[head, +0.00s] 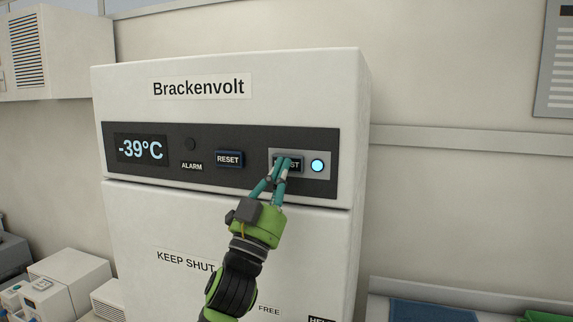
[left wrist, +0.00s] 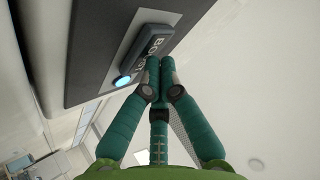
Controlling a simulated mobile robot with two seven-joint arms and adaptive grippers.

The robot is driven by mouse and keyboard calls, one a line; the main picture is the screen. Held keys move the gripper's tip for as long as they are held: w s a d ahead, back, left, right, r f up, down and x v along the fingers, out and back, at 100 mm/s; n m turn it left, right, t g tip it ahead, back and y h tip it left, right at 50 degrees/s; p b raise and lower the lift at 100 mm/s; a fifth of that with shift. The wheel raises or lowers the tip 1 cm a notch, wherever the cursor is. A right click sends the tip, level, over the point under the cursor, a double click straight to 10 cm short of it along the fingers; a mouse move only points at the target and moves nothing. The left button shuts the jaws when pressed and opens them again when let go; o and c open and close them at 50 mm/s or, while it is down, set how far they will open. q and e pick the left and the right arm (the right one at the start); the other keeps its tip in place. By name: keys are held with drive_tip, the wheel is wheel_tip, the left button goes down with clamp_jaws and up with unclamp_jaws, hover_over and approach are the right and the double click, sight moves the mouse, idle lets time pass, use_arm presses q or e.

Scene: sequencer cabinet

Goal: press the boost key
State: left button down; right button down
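The boost key (head: 293,165) is a dark key on a light plate at the right of the cabinet's control panel. My left gripper (head: 283,162) is in front of it and hides part of its label. In the left wrist view the boost key (left wrist: 150,44) stands out from the panel. The gripper's teal fingers (left wrist: 160,66) are shut together with nothing between them, their tips at or very close to the key. I cannot tell whether they touch it. A round light (head: 317,166) right of the key glows pale blue. My right gripper is not in view.
The dark panel (head: 258,182) also carries a reset key (head: 229,159), an alarm label (head: 191,166) and a display (head: 140,149) reading -39°C. White boxes (head: 66,275) stand at the lower left. A bench with a blue item (head: 430,310) is at the lower right.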

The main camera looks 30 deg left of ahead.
use_arm(q)
drive_tip(key=shift+s+d, duration=0.15)
drive_tip(key=shift+s, duration=0.5)
drive_tip(key=shift+s+d+p, duration=0.1)
drive_tip(key=shift+s+d, duration=0.1)
drive_tip(key=shift+s, duration=0.6)
drive_tip(key=shift+s+d+p, duration=0.1)
drive_tip(key=shift+s+d, duration=0.1)
drive_tip(key=shift+s, duration=0.6)
drive_tip(key=shift+s+d+p, duration=0.1)
drive_tip(key=shift+s+d, duration=0.1)
drive_tip(key=shift+s, duration=0.6)
